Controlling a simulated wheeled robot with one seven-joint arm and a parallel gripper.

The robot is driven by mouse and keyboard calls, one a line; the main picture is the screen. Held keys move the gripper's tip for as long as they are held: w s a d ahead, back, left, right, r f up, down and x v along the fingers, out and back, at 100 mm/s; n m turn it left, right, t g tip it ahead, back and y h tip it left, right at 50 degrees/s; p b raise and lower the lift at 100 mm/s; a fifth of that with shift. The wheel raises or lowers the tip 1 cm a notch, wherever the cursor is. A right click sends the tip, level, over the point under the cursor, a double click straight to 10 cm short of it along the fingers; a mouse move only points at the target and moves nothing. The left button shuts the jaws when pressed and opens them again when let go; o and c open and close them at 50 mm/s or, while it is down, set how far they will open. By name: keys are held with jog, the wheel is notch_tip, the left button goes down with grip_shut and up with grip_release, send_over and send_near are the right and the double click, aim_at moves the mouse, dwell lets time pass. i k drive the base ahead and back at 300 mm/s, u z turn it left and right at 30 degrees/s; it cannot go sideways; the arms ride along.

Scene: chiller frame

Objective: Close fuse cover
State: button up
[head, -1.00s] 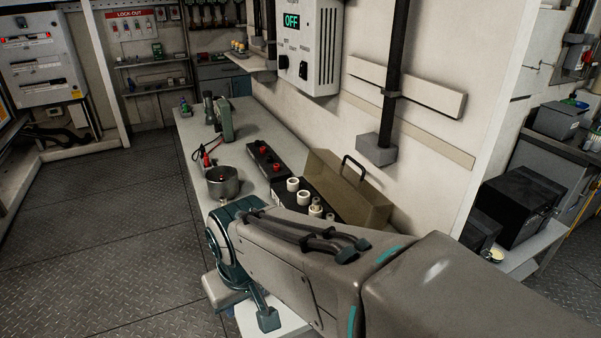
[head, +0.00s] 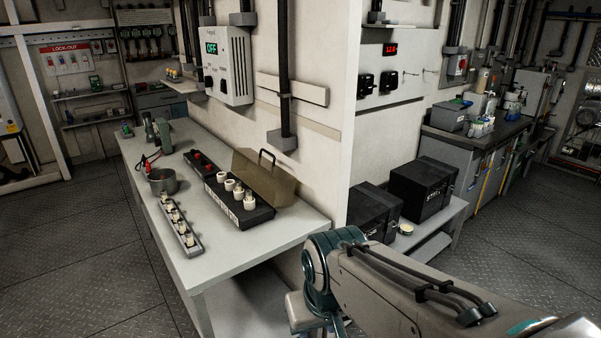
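My arm crosses the lower right, to the right of the bench and apart from the cover. My gripper is not visible; its fingers are hidden or out of frame.
The bench (head: 225,255) also holds a metal pot (head: 162,181) and a narrow rack of fuses (head: 180,226) left of the block. A wall box reading OFF (head: 229,68) and a dark vertical conduit (head: 285,75) are behind. Bench front is clear.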

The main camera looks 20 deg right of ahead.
aim_at(254, 175)
jog(key=z, duration=0.5)
jog(key=i, duration=1.2)
jog(key=u, duration=2.45)
jog(key=k, duration=1.05)
jog(key=z, duration=1.25)
jog(key=i, duration=0.5)
jog(key=z, duration=0.05)
